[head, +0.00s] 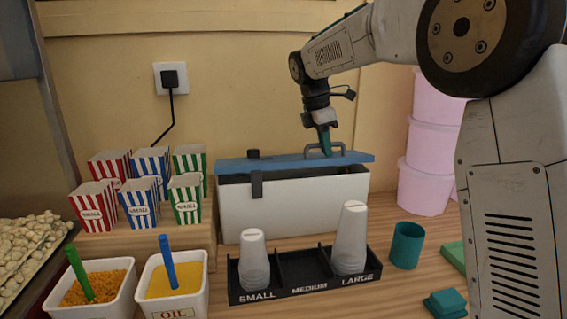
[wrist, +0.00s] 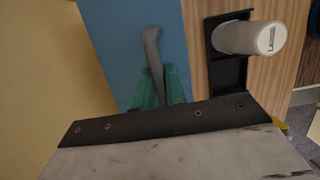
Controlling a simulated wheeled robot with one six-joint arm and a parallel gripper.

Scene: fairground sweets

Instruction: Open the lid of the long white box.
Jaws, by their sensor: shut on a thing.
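The long white box (head: 290,205) stands at the back of the counter against the wall. Its blue lid (head: 230,166) is raised a little off the box, with a dark gap under its front edge. A grey handle (head: 340,148) sits on top of the lid toward its right end. A dark latch (head: 256,184) hangs at the front left. My gripper (head: 325,150) is shut on the handle from above. In the wrist view the green fingers (wrist: 160,88) close around the grey handle (wrist: 152,45) over the blue lid (wrist: 115,40). The box's inside is hidden.
A black cup holder (head: 305,270) with stacks of white cups stands in front of the box. Striped popcorn cartons (head: 142,200) stand on a wooden step at left. Pink tubs (head: 424,185) and a teal cup (head: 406,245) are at right.

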